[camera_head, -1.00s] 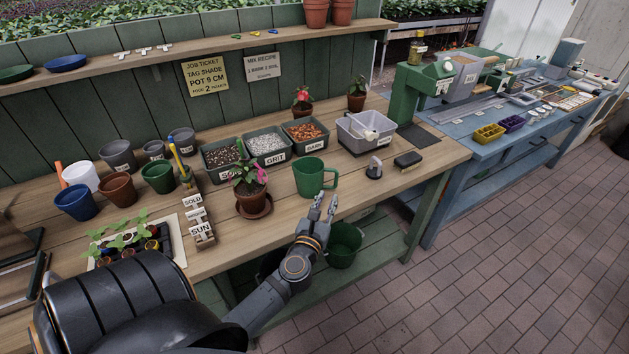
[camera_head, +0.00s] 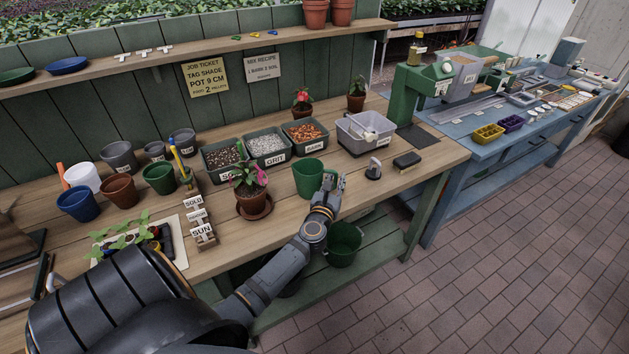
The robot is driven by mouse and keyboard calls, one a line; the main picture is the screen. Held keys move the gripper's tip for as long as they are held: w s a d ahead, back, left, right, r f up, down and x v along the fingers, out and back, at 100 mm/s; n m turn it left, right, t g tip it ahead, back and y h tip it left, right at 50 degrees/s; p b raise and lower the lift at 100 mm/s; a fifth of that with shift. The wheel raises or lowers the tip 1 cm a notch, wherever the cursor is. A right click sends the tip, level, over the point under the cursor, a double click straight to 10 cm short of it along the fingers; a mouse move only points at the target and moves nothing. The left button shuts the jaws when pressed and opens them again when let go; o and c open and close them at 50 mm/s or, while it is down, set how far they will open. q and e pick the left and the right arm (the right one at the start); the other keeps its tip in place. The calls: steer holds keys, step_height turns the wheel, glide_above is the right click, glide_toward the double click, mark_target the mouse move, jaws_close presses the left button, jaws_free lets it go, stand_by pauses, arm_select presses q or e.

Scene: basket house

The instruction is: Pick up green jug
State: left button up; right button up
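The green jug (camera_head: 308,180) stands upright on the wooden bench near its front edge, right of a potted pink-flowered plant. Its handle is on its right side and is now largely hidden by my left gripper (camera_head: 333,183). The gripper's fingers are at the handle, with the arm reaching up from the lower left. I cannot tell whether the fingers touch or close around the handle. My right gripper is not in view.
The plant (camera_head: 250,182) on its saucer stands close left of the jug. Bins of grit (camera_head: 267,147) and bark (camera_head: 305,134) sit behind, and a grey tub (camera_head: 366,132) behind right. A dark brush-like block (camera_head: 407,160) lies right. A green bucket (camera_head: 343,243) is below the bench.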

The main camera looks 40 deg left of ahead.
arm_select(q)
steer(key=shift+s+r, duration=0.1)
steer(key=shift+c, duration=0.8)
jaws_close()
steer(key=shift+r+p, duration=0.35)
steer(key=shift+r, duration=0.15)
step_height(320, 180, up, 11)
steer(key=p, duration=0.5)
steer(key=shift+p, duration=0.4)
step_height(320, 180, up, 16)
steer(key=p, duration=0.2)
